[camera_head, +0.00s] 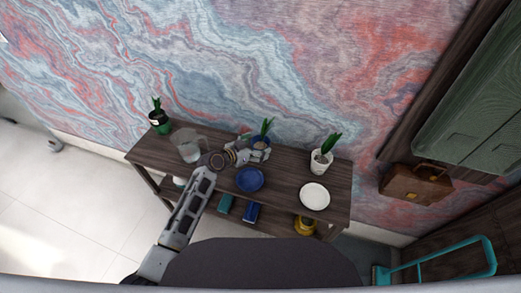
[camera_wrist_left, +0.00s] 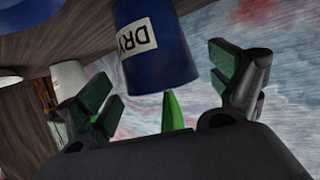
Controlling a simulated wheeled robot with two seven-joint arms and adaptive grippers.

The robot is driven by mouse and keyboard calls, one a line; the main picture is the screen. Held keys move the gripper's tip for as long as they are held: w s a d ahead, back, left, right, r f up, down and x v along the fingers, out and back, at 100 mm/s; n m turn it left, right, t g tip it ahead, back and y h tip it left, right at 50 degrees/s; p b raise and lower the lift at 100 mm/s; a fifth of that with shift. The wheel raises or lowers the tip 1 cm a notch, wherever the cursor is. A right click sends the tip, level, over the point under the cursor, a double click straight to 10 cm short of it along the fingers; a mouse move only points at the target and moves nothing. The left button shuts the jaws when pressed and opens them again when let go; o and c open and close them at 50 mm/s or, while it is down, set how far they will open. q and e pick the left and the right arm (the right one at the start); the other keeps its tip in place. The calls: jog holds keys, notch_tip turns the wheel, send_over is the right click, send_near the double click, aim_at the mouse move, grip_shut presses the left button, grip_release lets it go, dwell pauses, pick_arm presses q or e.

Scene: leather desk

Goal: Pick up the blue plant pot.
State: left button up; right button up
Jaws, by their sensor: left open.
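The blue plant pot (camera_head: 259,144) stands near the back edge of the dark wooden table, with a green plant rising from it. My left gripper (camera_head: 252,153) is at the pot and partly hides it in the head view. In the left wrist view the blue pot (camera_wrist_left: 156,50) appears upside down, with a white label reading "DRY" and green leaves below. The open left gripper (camera_wrist_left: 168,88) has one finger to each side of the pot in the picture. Contact cannot be told. My right gripper is not in view.
On the table (camera_head: 280,174) stand a green pot (camera_head: 159,124), a glass pitcher (camera_head: 189,150), a white pot (camera_head: 320,162), a blue plate (camera_head: 250,180) and a white plate (camera_head: 315,197). The patterned wall (camera_head: 240,70) rises close behind. Blue boxes (camera_head: 252,213) sit on the lower shelf.

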aim_at(261, 147)
pick_arm(q)
jog(key=shift+x, duration=1.3)
jog(key=shift+c, duration=0.2)
jog(key=shift+r, duration=0.1)
jog(key=c, duration=1.3)
jog(key=shift+r, duration=0.1)
jog(key=shift+r, duration=4.95)
